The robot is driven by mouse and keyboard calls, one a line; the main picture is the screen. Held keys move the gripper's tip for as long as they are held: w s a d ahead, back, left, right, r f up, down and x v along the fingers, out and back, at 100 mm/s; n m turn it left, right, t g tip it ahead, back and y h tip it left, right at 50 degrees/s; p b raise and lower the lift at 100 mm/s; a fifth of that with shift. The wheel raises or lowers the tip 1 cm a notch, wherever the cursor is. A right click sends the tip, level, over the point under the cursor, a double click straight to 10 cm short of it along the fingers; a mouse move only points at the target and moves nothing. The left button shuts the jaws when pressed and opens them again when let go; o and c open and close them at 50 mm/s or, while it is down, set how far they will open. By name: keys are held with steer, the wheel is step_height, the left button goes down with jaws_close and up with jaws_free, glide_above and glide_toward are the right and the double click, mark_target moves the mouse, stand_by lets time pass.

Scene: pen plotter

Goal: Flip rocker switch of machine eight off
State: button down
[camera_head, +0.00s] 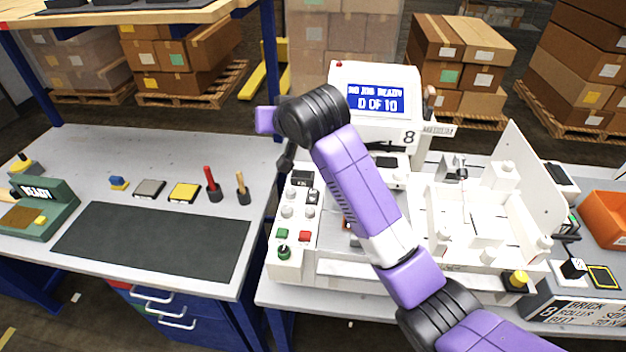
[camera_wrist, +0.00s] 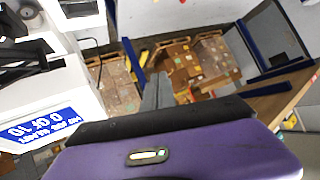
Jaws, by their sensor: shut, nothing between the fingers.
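Machine eight (camera_head: 385,135) is a white plotter marked 8. Its blue screen (camera_head: 376,98) reads "NO JOB READY 0 OF 10". Its left control panel (camera_head: 293,215) carries a small dark display, grey knobs, a green and a red button and a green knob. I cannot make out which part is the rocker switch. My arm crosses in front of the machine and hides part of its middle. My gripper (camera_wrist: 157,92) is shut and empty in the wrist view, with the screen upside down at left. In the head view the fingertips are not clear, near the machine's upper left.
A left table holds a dark mat (camera_head: 150,240), a green "READY" device (camera_head: 38,207), pads and tools in holders. A blue post (camera_head: 268,60) stands left of the machine. Boxes on pallets stand behind.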

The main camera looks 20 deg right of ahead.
steer(key=d+r+m+g+h, duration=0.1)
steer(key=d+r+g+h, duration=0.1)
steer(key=d+g, duration=0.1)
steer(key=m+g+h, duration=0.1)
steer(key=m+g, duration=0.2)
steer(key=g, duration=0.2)
glide_above(314, 191)
steer(key=s+a, duration=0.3)
steer(key=s, duration=0.2)
step_height(314, 191, down, 7)
steer(key=shift+w+d, duration=0.15)
steer(key=shift+w, duration=0.05)
steer(key=shift+f, duration=0.1)
steer(key=x, duration=0.4)
steer(key=b+x, duration=0.1)
steer(key=x, duration=0.7)
steer(key=shift+s+f, duration=0.2)
steer(key=shift+s, duration=0.05)
steer(key=shift+x, duration=0.75)
steer(key=shift+s, duration=0.15)
steer(key=shift+f, duration=0.1)
